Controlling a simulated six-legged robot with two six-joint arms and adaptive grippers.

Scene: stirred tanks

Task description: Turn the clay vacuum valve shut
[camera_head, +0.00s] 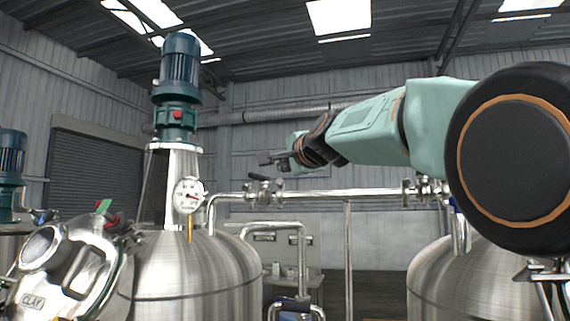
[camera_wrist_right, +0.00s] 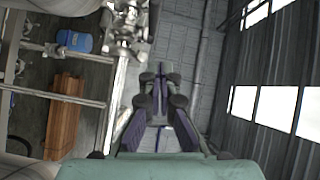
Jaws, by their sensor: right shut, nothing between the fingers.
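A steel tank (camera_head: 195,270) stands at the left, with a hatch marked CLAY (camera_head: 33,300) on its front. Small valves with a green handle (camera_head: 104,206) and a red handle (camera_head: 113,221) sit behind the hatch. A dark-handled valve (camera_head: 262,190) sits on the horizontal pipe right of the gauge. I cannot tell which of these is the vacuum valve. My right gripper (camera_head: 268,158) comes in from the right and appears above the dark-handled valve, apart from it in the picture. In the right wrist view its fingers (camera_wrist_right: 160,88) are shut and empty. My left gripper is out of view.
A blue-green motor (camera_head: 178,85) and a round gauge (camera_head: 188,196) rise above the tank. A steel pipe (camera_head: 350,192) runs right to another tank (camera_head: 470,285). A blue object (camera_wrist_right: 75,41) and a brown stack (camera_wrist_right: 64,118) show in the wrist view.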

